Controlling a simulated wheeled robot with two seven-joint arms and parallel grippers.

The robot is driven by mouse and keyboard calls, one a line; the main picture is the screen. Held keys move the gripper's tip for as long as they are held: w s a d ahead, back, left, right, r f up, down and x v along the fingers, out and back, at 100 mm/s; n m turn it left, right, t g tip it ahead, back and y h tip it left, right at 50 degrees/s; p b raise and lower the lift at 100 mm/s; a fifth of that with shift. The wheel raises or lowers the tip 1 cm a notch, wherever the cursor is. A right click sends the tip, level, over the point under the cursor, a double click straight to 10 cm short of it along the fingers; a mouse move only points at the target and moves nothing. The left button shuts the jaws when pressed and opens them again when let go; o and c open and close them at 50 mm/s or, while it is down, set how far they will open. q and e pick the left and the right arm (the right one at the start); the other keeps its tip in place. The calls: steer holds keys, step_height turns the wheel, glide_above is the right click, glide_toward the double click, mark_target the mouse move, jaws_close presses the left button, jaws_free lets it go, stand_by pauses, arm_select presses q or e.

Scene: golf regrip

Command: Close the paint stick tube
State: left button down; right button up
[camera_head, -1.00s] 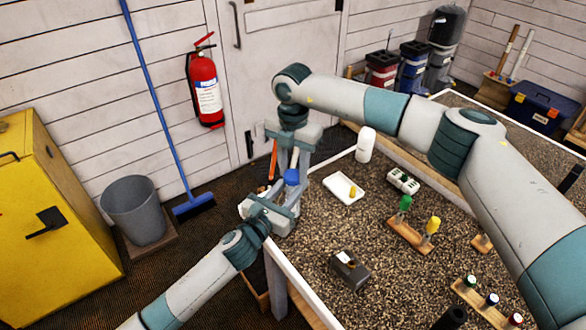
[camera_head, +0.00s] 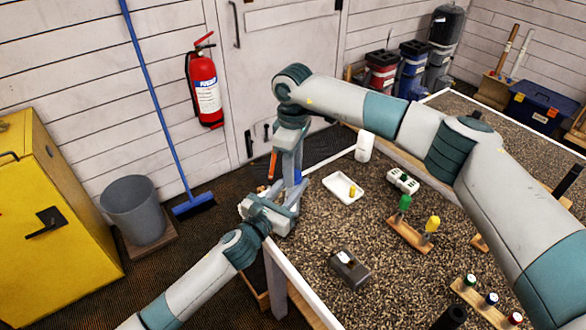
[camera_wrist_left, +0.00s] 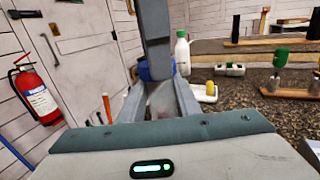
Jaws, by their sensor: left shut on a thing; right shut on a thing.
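My left gripper (camera_head: 280,203) is shut on the paint stick tube, a pale grey body (camera_wrist_left: 161,100) between its fingers in the left wrist view. My right gripper (camera_head: 289,180) points down from above and is shut on the blue cap (camera_head: 298,176), which sits directly over the left fingers. The blue cap also shows in the left wrist view (camera_wrist_left: 144,71) behind a right finger. The fingers hide much of cap and tube. I cannot tell whether cap and tube are fully joined.
A white tray (camera_head: 334,180) with a small yellow piece lies right of the grippers on the speckled bench. A white bottle (camera_head: 364,146), a green-and-yellow tool stand (camera_head: 405,234) and a dark box (camera_head: 349,270) stand nearby. An orange stick (camera_head: 273,163) is close behind the grippers.

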steer(key=shift+m, duration=0.3)
steer(key=o, duration=1)
steer(key=shift+r, duration=2.3)
steer(key=shift+n, duration=0.4)
steer(key=shift+c, duration=0.2)
